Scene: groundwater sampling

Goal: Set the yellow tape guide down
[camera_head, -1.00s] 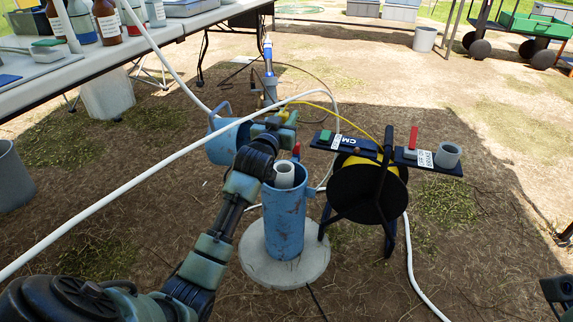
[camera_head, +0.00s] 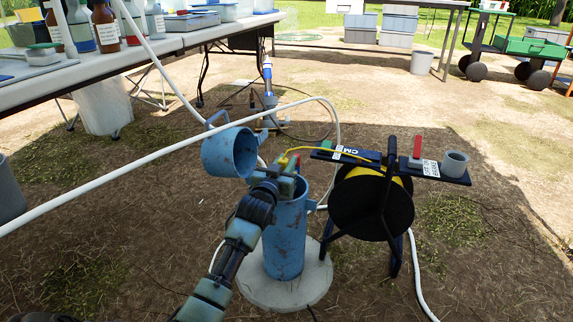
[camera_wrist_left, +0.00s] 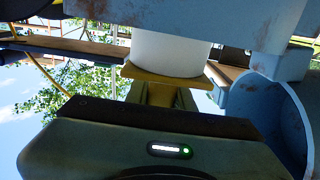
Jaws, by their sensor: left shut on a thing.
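The yellow tape guide (camera_head: 284,160) is at the top of the blue well casing (camera_head: 286,235) in the head view. My left gripper (camera_head: 278,173) is shut on it there, and my arm hides much of it. In the left wrist view, the yellow guide (camera_wrist_left: 160,80) lies close against the end of the white inner pipe (camera_wrist_left: 168,52). I cannot tell whether it bears its weight on the pipe. A yellow tape (camera_head: 335,150) runs from the guide to the reel (camera_head: 371,207). My right gripper is not in view.
The casing stands on a round concrete pad (camera_head: 284,291). Its blue cap (camera_head: 228,152) hangs open on the left. The reel stand's shelf (camera_head: 440,173) is close on the right. A white hose (camera_head: 165,148) arches over from the left. A bottle-laden table (camera_head: 170,42) is at upper left.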

